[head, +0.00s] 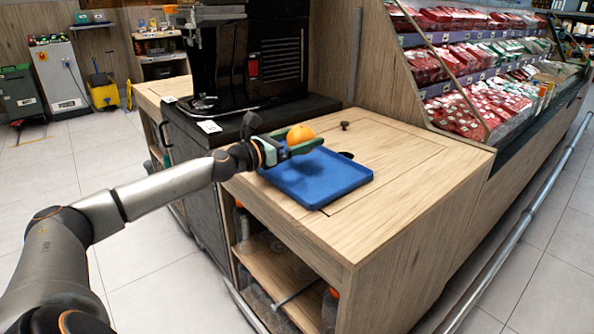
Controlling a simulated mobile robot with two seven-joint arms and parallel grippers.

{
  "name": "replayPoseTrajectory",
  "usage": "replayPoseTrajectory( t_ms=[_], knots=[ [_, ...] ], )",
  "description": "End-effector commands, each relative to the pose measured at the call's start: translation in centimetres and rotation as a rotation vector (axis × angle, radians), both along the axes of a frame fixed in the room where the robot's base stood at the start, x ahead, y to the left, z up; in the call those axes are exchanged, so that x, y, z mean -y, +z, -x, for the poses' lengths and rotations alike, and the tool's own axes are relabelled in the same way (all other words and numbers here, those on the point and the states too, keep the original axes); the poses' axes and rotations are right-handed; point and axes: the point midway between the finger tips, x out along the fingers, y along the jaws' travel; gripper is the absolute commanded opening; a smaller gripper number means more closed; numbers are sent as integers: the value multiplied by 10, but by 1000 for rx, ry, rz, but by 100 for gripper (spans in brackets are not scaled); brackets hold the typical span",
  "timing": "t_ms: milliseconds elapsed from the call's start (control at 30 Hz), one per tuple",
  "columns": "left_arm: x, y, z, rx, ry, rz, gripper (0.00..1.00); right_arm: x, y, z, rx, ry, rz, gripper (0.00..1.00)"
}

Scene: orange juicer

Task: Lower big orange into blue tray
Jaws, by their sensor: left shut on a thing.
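The big orange (300,135) is held in my left gripper (303,146), whose green fingers are shut on it. In the head view both are over the back left part of the blue tray (335,183). The gap between the orange and the tray floor is hard to judge from this angle. The tray is a shallow square with a raised rim and lies on the wooden counter top. No other orange shows in it. My left arm comes in from the left with the gripper roughly level. My right gripper does not show.
A black juicer machine (250,55) stands behind and left of the tray on a black cabinet. A refrigerated display (470,70) of red packages borders the right. Shelves below hold oranges.

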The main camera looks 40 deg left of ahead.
Motion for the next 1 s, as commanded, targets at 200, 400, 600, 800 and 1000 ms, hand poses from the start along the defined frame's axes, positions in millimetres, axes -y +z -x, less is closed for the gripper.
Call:
replayPoseTrajectory(
  t_ms=[200, 400, 600, 800, 1000],
  knots=[
    [0, -3, 0, 2, 0, 0, 22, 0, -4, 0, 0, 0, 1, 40],
    [0, -6, 0, 2, 0, 0, 22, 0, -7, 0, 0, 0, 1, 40],
    [0, -9, 0, 2, 0, 0, 22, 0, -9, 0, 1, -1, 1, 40],
    [0, -12, 0, 2, 1, 0, 22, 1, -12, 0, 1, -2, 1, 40],
    [0, -15, 0, 2, 0, 0, 22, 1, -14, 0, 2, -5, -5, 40]
  ],
)
